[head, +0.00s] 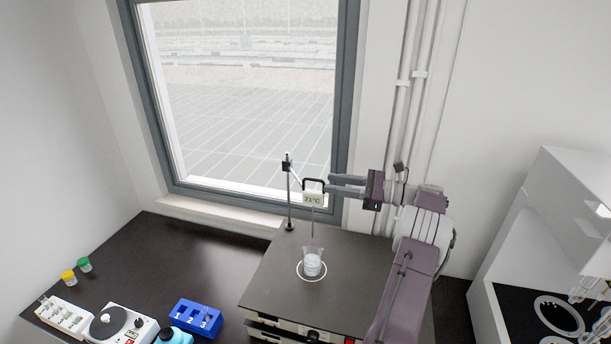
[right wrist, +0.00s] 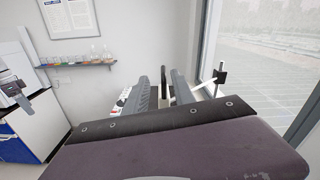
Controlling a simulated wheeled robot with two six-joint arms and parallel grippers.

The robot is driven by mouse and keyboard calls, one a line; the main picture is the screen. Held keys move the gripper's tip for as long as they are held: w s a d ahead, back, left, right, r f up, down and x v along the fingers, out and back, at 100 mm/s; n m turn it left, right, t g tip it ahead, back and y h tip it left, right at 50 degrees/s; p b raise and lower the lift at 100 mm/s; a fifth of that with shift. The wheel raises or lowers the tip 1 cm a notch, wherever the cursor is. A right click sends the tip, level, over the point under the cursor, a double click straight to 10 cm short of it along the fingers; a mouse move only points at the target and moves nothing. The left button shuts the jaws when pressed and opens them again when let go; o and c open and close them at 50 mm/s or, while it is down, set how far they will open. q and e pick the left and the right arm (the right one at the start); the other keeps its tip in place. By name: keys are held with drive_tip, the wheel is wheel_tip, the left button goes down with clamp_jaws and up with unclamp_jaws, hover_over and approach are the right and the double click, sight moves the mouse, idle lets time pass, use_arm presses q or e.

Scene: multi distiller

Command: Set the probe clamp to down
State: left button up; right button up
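The probe clamp is on a thin upright stand rod (head: 289,200), with a dark block (head: 287,163) near the top. Its black handle (head: 313,181) sits above a display reading 21°C (head: 313,199). A thin probe (head: 313,222) hangs from it above a glass beaker (head: 312,264); its tip is hard to make out. My right gripper (head: 329,184) is open, fingertips just right of the handle. In the right wrist view the dark handle (right wrist: 165,88) shows between the spread fingers (right wrist: 161,88); I cannot tell whether they touch. My left gripper is not in view.
The beaker stands on a dark raised platform (head: 345,255). A blue rack (head: 192,318), a white device (head: 120,326) and two small jars (head: 76,271) are at the left. A window (head: 240,100) is behind. A white cabinet (head: 560,200) stands right.

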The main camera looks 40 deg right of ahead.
sight(314, 180)
drive_tip(key=p+x, duration=0.1)
drive_tip(key=x, duration=0.3)
drive_tip(key=p+x, duration=0.1)
drive_tip(key=x, duration=0.1)
drive_tip(key=shift+w+d+f+p, duration=0.1)
drive_tip(key=shift+w+d+p, duration=0.15)
drive_tip(key=shift+d+p, duration=0.15)
drive_tip(key=shift+w+a, duration=0.15)
drive_tip(key=shift+a, duration=0.3)
drive_tip(key=shift+d, duration=0.15)
clamp_jaws()
idle(0.3)
